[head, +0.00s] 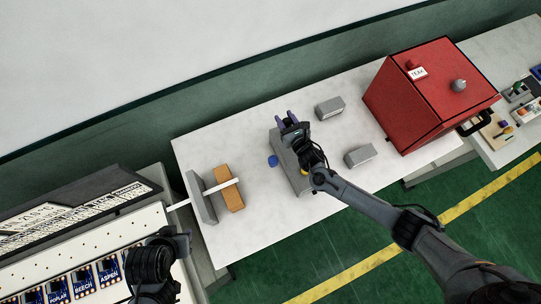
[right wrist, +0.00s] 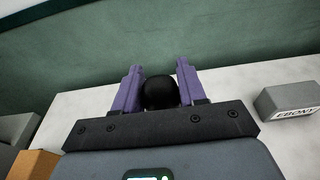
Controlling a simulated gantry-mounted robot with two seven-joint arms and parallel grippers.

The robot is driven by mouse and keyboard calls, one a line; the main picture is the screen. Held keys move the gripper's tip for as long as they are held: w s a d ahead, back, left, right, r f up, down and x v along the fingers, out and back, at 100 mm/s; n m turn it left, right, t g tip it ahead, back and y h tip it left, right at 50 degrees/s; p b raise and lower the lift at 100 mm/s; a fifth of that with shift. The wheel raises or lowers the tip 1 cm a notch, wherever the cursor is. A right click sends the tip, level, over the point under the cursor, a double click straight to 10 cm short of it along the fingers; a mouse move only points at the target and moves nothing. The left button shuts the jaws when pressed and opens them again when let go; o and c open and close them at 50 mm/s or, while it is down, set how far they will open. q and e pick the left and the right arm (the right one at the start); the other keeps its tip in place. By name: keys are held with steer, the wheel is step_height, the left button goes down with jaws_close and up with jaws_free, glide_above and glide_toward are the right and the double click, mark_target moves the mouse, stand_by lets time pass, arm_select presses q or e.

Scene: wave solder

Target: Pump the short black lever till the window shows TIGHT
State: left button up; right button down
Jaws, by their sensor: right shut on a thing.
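My right gripper (head: 289,121) is over the grey box (head: 288,165) on the white table. In the right wrist view its two purple fingers (right wrist: 159,82) are shut on the black round knob (right wrist: 160,94) of the short lever. The rest of the lever is hidden behind the gripper body. A blue round part (head: 272,160) shows at the left side of the box and a yellow part (head: 304,171) by its right side. I cannot see a window or read its word.
An orange block (head: 229,203) and a grey plate (head: 201,197) stand left of the box. Grey blocks (head: 330,108) (head: 360,156) lie right of it; one labelled EBONY (right wrist: 290,102) shows in the wrist view. A red cabinet (head: 415,110) stands further right.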

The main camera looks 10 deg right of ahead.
steer(key=shift+s+f, duration=0.15)
steer(key=shift+f, duration=0.05)
stand_by(0.6)
